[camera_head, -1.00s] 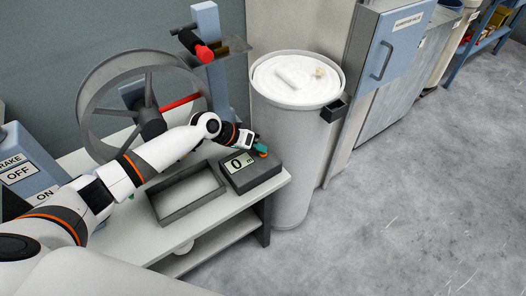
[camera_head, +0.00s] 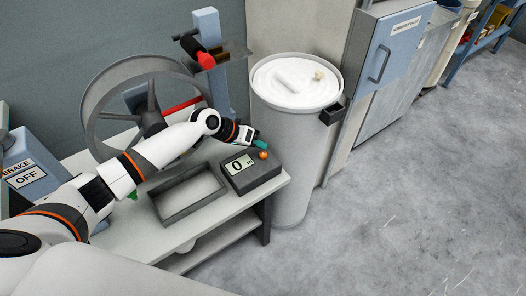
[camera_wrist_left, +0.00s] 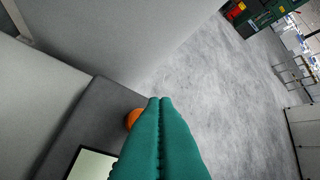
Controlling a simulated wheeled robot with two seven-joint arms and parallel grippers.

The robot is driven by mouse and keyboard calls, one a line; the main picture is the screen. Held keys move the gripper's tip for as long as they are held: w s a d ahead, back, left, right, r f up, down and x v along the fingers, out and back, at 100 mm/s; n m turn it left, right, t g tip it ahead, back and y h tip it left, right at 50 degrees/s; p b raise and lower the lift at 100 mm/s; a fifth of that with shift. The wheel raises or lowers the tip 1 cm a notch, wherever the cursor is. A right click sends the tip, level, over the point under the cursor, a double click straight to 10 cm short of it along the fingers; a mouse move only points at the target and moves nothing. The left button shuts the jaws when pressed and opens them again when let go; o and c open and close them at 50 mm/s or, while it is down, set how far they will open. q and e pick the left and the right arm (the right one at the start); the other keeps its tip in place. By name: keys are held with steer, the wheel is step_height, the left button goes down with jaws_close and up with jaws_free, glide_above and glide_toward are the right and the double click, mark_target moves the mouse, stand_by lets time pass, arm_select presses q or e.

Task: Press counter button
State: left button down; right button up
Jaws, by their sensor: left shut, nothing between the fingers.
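The counter (camera_head: 252,173) is a dark grey box at the right end of the bench, with a display reading 0 m. Its orange button (camera_head: 263,155) stands on the top, right of the display. My left gripper (camera_head: 261,145) is shut and empty, its green fingertips just above and behind the button in the head view, apparently apart from it. In the left wrist view the closed fingers (camera_wrist_left: 160,103) partly cover the orange button (camera_wrist_left: 133,118), which shows at their left; the counter's display (camera_wrist_left: 92,164) is partly cut off. My right gripper is not in view.
An empty dark tray (camera_head: 188,195) sits left of the counter on the bench. A large spoked wheel (camera_head: 148,110) and a blue post (camera_head: 213,75) stand behind. A tall grey can (camera_head: 290,150) with white fibre stands close to the right. The floor is clear.

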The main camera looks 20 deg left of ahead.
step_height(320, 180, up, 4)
steer(key=p, duration=0.3)
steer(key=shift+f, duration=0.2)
stand_by(0.5)
